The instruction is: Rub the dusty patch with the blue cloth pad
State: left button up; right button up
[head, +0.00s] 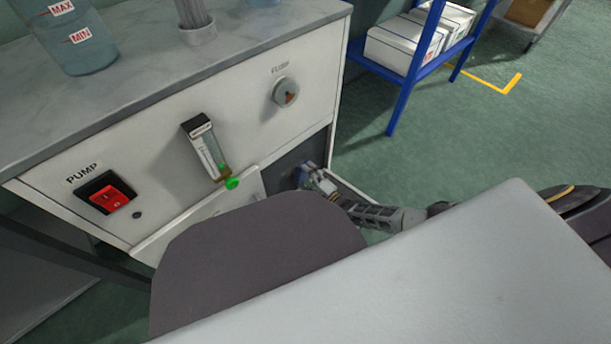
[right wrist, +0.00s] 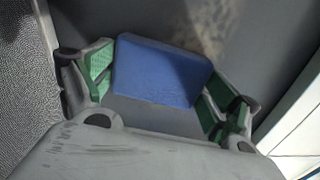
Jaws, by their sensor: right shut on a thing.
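My right gripper (head: 318,184) reaches into the dark opening (head: 282,180) at the lower right of the white cabinet. It is shut on the blue cloth pad (head: 301,175). In the right wrist view the blue pad (right wrist: 158,72) sits between the green-lined fingers of the right gripper (right wrist: 160,84). A pale, brownish dusty patch (right wrist: 207,24) shows on the dark grey surface just beyond the pad's far edge. Part of the patch may be hidden by the pad. I cannot tell whether the pad touches the surface. My left gripper is not in view.
The cabinet front (head: 250,120) carries a red pump switch (head: 108,195), a flow tube (head: 206,150) with a green knob, and a round dial (head: 285,91). A white door or panel edge (head: 352,195) stands right of the opening. A blue shelf (head: 400,95) with white boxes stands behind.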

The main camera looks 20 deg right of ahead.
aim_at(312, 160)
jog(key=shift+d, duration=0.1)
jog(key=d, duration=0.1)
jog(key=w+d, duration=0.1)
jog(key=d, duration=0.1)
jog(key=shift+w, duration=0.3)
jog(key=shift+r, duration=0.1)
dwell(0.4)
jog(key=shift+w+d, duration=0.3)
jog(key=shift+d, duration=0.5)
jog(key=shift+w+d, duration=0.25)
jog(key=shift+d, duration=0.55)
jog(key=shift+s+a, duration=0.2)
jog(key=shift+s, duration=0.05)
jog(key=shift+s+a, duration=0.25)
jog(key=shift+a, duration=0.5)
jog(key=shift+s+a, duration=0.2)
jog(key=shift+a, duration=0.5)
jog(key=shift+a+p, duration=0.15)
jog(key=shift+p, duration=0.15)
